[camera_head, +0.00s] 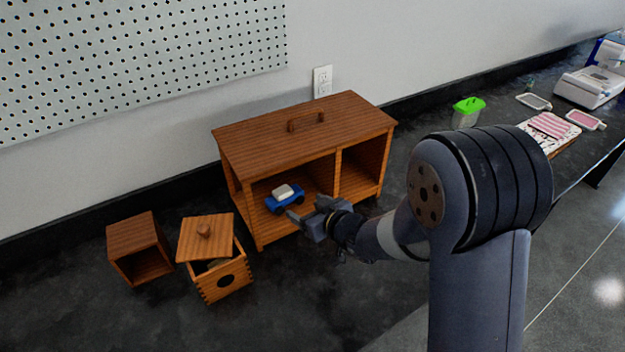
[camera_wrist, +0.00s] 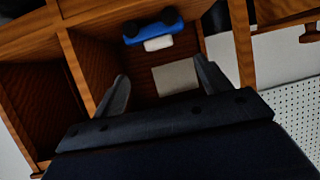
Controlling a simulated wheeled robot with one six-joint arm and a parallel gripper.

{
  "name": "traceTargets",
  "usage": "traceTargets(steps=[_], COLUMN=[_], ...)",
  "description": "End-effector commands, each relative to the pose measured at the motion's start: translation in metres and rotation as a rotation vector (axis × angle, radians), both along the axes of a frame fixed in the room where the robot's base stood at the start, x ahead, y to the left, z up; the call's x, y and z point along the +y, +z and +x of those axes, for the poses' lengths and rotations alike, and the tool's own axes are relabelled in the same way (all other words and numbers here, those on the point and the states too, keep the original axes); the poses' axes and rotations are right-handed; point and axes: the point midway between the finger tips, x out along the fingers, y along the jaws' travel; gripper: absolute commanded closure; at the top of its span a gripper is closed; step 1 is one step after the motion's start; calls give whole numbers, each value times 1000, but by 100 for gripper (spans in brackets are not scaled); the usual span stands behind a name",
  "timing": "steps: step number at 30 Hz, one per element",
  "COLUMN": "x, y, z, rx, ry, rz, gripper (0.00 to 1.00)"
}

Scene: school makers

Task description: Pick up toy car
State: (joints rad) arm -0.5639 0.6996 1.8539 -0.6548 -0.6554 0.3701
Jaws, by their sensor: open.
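The toy car (camera_head: 285,199) is blue with a white top. It is in the left compartment of the wooden cabinet (camera_head: 268,158), near its open front. It also shows in the wrist view (camera_wrist: 153,29), beyond my fingertips and near the top of the picture. My gripper (camera_head: 307,216) is just in front of the left compartment, to the right of and slightly below the car in the head view. In the wrist view my two fingers (camera_wrist: 161,82) are spread with nothing between them. The car is apart from both fingers there.
A small open wooden box (camera_head: 137,246) and a wooden box with a tilted knobbed lid (camera_head: 206,236) stand left of the cabinet. A divider (camera_head: 337,175) bounds the left compartment. A green-lidded container (camera_head: 467,112) stands at the right.

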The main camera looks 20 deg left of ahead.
Motion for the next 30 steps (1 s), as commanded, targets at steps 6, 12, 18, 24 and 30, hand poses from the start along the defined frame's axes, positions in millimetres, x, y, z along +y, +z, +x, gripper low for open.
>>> traceTargets(steps=[6, 12, 18, 24, 30], x=[21, 42, 51, 66, 84], y=[-9, -19, -24, -29, -38], z=[5, 20, 26, 38, 51], rx=[0, -1, -2, 0, 0], ry=[24, 23, 21, 21, 21], rz=[12, 10, 12, 10, 10], gripper=[27, 27, 27, 27, 27])
